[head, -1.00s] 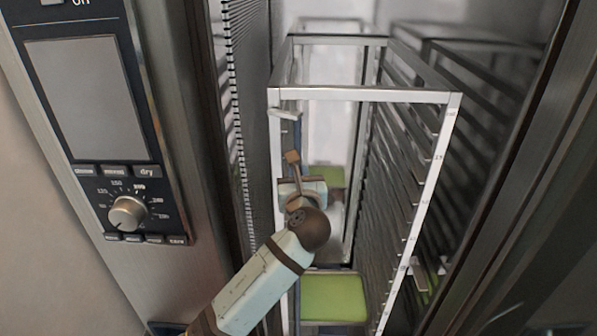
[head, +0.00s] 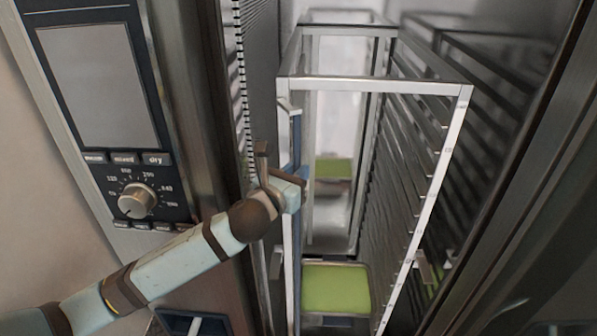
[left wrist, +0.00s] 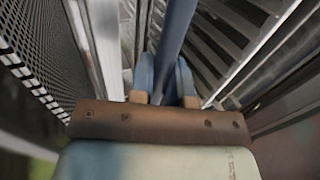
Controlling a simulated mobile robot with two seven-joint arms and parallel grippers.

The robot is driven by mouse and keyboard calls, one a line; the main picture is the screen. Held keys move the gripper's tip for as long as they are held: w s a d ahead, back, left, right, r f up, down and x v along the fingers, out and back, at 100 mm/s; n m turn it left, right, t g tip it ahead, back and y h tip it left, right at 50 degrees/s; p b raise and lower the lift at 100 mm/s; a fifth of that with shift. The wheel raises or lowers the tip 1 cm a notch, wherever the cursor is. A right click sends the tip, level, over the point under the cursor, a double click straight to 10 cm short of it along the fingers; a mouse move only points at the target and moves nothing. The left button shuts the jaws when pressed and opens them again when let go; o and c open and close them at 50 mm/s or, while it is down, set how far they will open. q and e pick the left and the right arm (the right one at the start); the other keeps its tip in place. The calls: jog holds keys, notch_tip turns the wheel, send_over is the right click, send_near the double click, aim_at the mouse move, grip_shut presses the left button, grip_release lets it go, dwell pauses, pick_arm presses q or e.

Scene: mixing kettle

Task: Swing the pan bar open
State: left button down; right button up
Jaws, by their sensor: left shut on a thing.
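The pan bar (head: 296,140) is a slim, dark blue upright bar at the left front post of the tall metal rack (head: 375,84). It also shows in the left wrist view (left wrist: 178,25), running up between the fingers. My left gripper (head: 302,190) is shut on the bar about midway up the part that shows. In the left wrist view the two blue-grey finger pads (left wrist: 165,78) lie on either side of the bar. My right gripper is not in view.
The rack stands inside a steel oven chamber and holds green-topped trays (head: 335,288). A control panel with a knob (head: 137,201) is on the left. A perforated wall (head: 262,90) is close beside my left gripper. A dark door frame (head: 520,170) bounds the right.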

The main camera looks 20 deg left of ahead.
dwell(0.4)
pick_arm(q)
jog(key=c, duration=1.4)
grip_release()
jog(key=shift+w+a, duration=0.1)
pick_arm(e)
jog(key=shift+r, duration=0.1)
